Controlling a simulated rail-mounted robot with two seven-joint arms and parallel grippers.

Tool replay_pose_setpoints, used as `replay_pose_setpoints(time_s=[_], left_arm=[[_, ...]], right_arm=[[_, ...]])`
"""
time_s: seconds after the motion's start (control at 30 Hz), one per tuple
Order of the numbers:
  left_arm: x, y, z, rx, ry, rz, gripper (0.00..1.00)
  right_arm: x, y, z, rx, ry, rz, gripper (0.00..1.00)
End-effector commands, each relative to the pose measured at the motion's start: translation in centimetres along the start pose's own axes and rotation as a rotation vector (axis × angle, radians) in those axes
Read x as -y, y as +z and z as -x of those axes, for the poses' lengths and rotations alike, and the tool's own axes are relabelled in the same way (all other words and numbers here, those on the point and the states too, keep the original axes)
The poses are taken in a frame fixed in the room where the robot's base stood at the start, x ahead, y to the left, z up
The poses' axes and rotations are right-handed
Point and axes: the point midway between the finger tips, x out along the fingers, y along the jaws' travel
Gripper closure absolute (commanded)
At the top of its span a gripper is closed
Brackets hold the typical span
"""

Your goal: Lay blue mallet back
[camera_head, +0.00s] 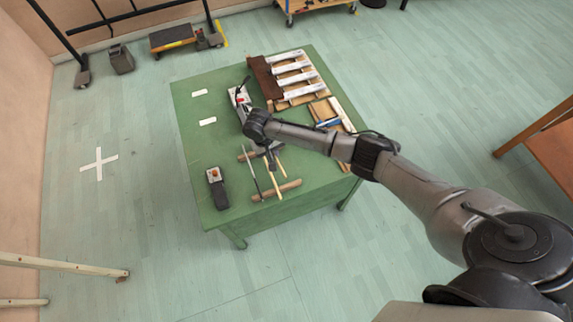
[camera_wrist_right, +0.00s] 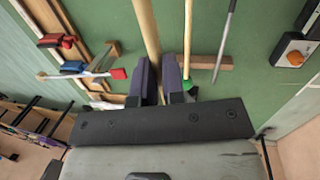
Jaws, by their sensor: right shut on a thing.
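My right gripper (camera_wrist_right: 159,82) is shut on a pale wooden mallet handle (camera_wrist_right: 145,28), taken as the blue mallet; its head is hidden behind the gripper. In the head view my right gripper (camera_head: 270,146) is over the middle of the green table, largely hidden by its own wrist. Below it are two wooden rest bars, the front one (camera_head: 276,190) and the rear one (camera_head: 247,155). A green-headed mallet (camera_wrist_right: 188,35) and a thin metal rod (camera_wrist_right: 226,35) lie beside the held handle. My left gripper is not in view.
The green table (camera_head: 215,145) also holds a set of pale bars (camera_head: 294,79) and a wooden frame (camera_head: 322,110) at the back right. A dark box with an orange button (camera_head: 217,188) lies front left. The table's left middle is mostly clear.

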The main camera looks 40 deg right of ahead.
Motion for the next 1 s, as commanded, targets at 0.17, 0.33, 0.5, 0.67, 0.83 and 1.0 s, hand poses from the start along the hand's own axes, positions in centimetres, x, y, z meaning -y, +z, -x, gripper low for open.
replay_pose_setpoints(time_s=[0.17, 0.33, 0.5, 0.67, 0.83, 1.0], left_arm=[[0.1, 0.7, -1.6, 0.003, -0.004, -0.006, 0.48], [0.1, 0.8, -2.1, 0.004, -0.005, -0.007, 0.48], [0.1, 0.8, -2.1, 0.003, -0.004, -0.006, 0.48], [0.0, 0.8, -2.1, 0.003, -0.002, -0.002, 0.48], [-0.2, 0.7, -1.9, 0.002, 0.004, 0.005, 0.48], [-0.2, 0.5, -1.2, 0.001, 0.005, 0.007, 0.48]], right_arm=[[-1.9, 0.5, -5.4, -0.023, -0.003, -0.042, 1.0], [-2.8, 0.8, -7.4, -0.037, -0.005, -0.061, 1.0], [-3.2, 0.9, -7.9, -0.042, -0.004, -0.067, 1.0], [-3.2, 0.9, -7.9, -0.042, -0.004, -0.067, 1.0], [-3.1, 0.9, -7.8, -0.041, -0.004, -0.067, 1.0], [-3.1, 1.1, -8.2, -0.033, -0.001, -0.067, 1.0]])
